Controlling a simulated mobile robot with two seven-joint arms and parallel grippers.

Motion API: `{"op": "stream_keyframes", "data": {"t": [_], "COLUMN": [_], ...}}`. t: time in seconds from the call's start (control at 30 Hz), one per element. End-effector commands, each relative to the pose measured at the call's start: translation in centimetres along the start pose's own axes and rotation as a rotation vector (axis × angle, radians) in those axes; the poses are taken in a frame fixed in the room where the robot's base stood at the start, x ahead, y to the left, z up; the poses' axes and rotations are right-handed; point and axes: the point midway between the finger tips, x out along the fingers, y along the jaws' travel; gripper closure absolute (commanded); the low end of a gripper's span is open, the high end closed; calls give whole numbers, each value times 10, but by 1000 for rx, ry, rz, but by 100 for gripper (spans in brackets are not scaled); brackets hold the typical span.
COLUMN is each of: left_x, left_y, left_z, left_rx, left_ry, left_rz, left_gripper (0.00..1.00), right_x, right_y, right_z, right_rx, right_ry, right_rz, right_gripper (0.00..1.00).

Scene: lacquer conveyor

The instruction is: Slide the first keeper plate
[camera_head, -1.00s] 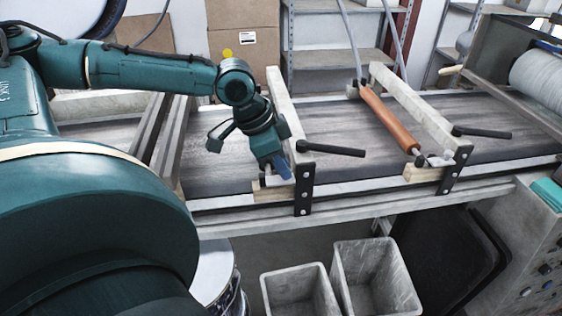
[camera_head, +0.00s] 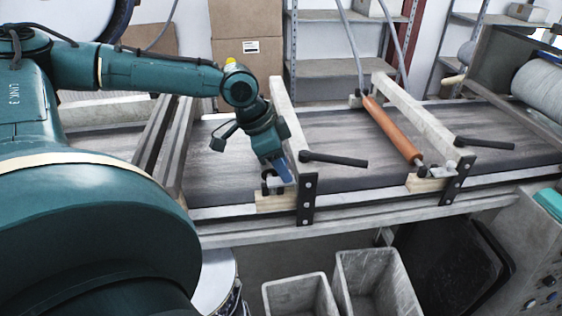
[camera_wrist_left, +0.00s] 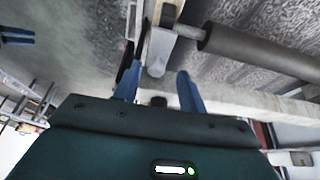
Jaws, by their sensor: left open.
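My left gripper (camera_head: 277,177) points down at the near end of the left crossbar frame on the conveyor. Its blue fingers are open. In the left wrist view the open fingers (camera_wrist_left: 158,90) stand on either side of the line to a pale grey metal piece (camera_wrist_left: 158,50), which looks like the keeper plate at a roller's end. I cannot tell whether the fingers touch it. A dark grey roller (camera_wrist_left: 260,52) extends right from that piece. In the head view the gripper hides most of this plate. A similar metal plate (camera_head: 438,171) sits at the orange roller's near end. My right gripper is out of view.
The left crossbar (camera_head: 284,110) with its black lever handle (camera_head: 335,159) is just right of my gripper. The orange roller (camera_head: 392,130) and second crossbar (camera_head: 420,115) stand farther right. Two grey bins (camera_head: 375,285) stand below the conveyor's front rail (camera_head: 350,216).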

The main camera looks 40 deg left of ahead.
Motion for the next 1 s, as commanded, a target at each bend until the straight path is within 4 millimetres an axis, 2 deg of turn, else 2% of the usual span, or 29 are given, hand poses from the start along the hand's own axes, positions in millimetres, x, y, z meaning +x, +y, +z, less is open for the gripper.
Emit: {"op": "stream_keyframes", "data": {"t": [0.17,0.4,0.7,0.87,1.0], "left_x": [-5,-32,-58,-80,-108], "left_y": [0,1,1,1,0], "left_z": [0,-3,-3,0,0], "left_rx": [-1,-1,1,-3,0], "left_ry": [1,9,10,8,4], "left_rz": [1,2,4,3,-2], "left_gripper": [59,59,59,59,59], "right_x": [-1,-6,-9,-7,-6], "right_y": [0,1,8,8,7], "right_z": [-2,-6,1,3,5], "right_rx": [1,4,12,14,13], "right_ry": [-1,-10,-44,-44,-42], "right_rz": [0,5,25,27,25], "right_gripper": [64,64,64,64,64]}}
